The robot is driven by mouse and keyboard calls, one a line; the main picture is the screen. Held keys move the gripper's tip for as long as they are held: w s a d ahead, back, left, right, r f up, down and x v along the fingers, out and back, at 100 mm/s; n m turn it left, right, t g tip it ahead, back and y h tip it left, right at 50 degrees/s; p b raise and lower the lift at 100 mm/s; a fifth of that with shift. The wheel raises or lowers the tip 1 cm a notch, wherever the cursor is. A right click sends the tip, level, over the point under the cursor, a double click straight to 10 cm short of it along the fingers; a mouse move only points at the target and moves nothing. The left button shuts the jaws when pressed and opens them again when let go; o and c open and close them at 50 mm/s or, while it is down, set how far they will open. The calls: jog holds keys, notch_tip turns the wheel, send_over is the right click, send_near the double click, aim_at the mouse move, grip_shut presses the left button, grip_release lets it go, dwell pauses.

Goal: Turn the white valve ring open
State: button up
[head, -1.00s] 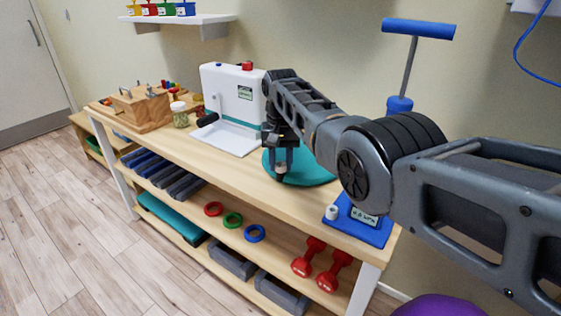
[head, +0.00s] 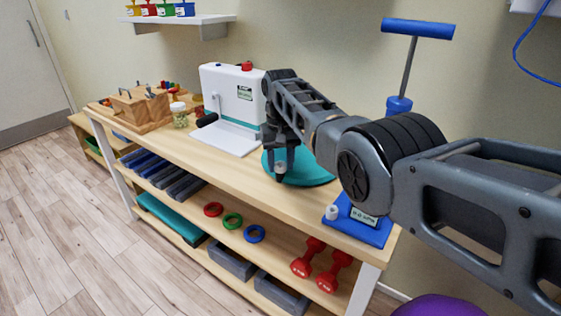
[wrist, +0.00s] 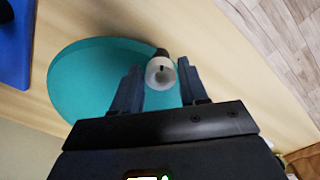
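The teal round cushion (head: 315,172) lies on the wooden bench top. It fills much of the wrist view (wrist: 85,85). At its rim is a small white valve ring (wrist: 160,72) with a grey centre and a dark stem behind it. The ring also shows in the head view (head: 280,168). My gripper (head: 281,158) points down over this rim. In the wrist view its fingers (wrist: 158,82) stand one on each side of the ring, very close to it. I cannot tell whether both touch it.
A blue pump (head: 372,222) with a T-handle, a small display and a white knob stands right of the cushion. A white machine (head: 232,95) stands to the left, with a lidded jar (head: 179,118) and a wooden box (head: 140,108) beyond. Lower shelves hold rings and red dumbbells.

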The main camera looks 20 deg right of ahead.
jog(key=shift+o, duration=1.4)
